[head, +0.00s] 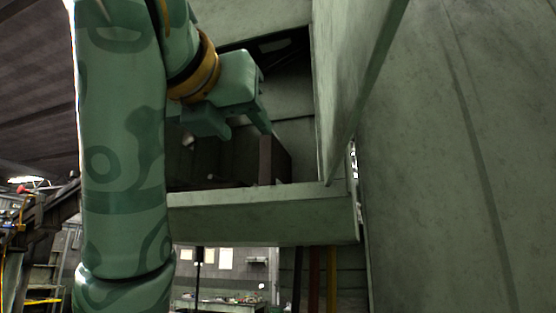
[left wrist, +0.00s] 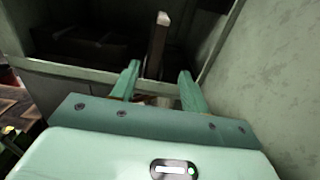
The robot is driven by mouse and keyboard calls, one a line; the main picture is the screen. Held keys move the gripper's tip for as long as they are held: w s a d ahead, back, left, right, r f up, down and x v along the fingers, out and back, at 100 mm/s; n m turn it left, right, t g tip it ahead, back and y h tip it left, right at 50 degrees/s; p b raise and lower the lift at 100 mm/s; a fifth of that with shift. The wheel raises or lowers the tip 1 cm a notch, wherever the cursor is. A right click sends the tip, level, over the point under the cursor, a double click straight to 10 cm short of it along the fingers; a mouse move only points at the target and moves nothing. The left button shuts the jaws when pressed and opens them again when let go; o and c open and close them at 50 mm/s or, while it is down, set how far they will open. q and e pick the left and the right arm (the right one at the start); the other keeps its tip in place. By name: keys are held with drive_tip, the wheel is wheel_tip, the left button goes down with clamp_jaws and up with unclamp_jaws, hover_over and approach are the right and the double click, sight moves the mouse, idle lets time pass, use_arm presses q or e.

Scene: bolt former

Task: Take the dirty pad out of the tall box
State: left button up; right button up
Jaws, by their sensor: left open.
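A dark brown upright slab (head: 274,160), which looks like the dirty pad, stands inside a pale green box-like housing, apparently the tall box (head: 262,217). The housing's front wall hides the slab's lower part. In the left wrist view the slab (left wrist: 157,46) shows its narrow edge and a pale top, beyond the gap between my fingers. My left gripper (head: 250,134) is open and empty, above and to the left of the slab in the head view. Its two fingers also show in the left wrist view (left wrist: 158,82). I see no contact with the slab. My right gripper is not in view.
A tall pale green panel (head: 345,90) rises right beside the opening, and a large flat wall (head: 460,150) fills the far right. The front wall's rim runs below my gripper. The housing's interior is dark. A workbench (head: 225,304) stands far behind, below.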

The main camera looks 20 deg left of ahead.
sight(267, 154)
use_arm(q)
drive_tip(key=w+p, duration=0.6)
drive_tip(key=w, duration=0.3)
drive_tip(key=shift+w+d+p, duration=0.15)
drive_tip(key=shift+w+p, duration=0.2)
drive_tip(key=w+p, duration=0.2)
drive_tip(key=w, duration=0.3)
drive_tip(key=shift+p, duration=0.35)
drive_tip(key=shift+w+f, duration=0.15)
drive_tip(key=shift+w, duration=0.2)
drive_tip(key=shift+s, duration=0.15)
clamp_jaws()
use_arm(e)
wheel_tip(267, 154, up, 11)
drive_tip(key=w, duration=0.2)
